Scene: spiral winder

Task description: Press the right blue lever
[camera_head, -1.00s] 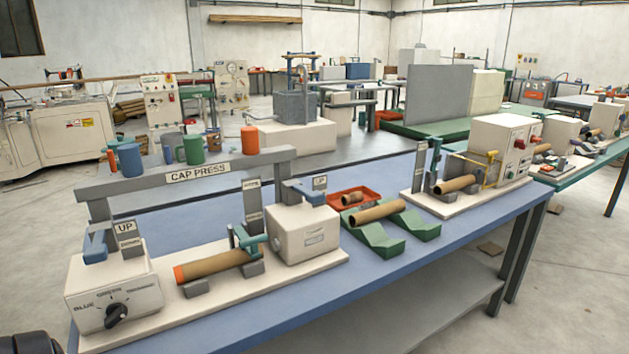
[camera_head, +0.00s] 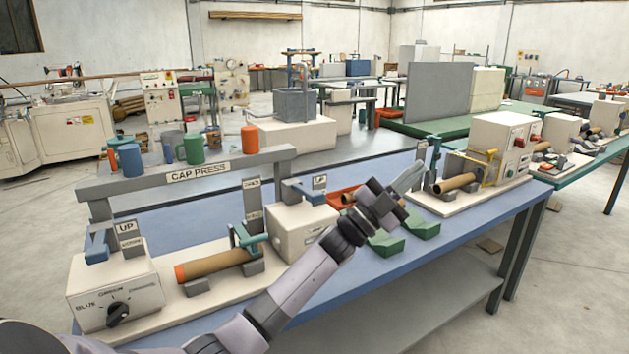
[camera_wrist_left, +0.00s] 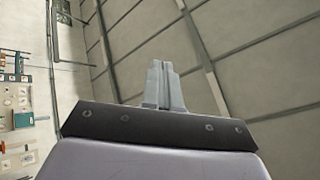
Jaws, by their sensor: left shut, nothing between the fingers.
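The right blue lever (camera_head: 301,191) sits on top of the cream box (camera_head: 290,222) at the right end of the cap press, beside an UP label. It stands raised. The left blue lever (camera_head: 97,246) sits on the cream box with the dial. My left gripper (camera_head: 410,178) is shut and empty, to the right of the right lever in the picture and apart from it. In the left wrist view its closed fingers (camera_wrist_left: 162,85) point at the wall and ceiling, and no lever shows there. My left forearm hides part of the right box's front. My right gripper is not in view.
A cardboard tube with an orange end (camera_head: 215,265) lies between the two boxes. The grey CAP PRESS bar (camera_head: 198,173) runs behind them. Blue tabletop (camera_head: 470,230) is clear at the front right.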

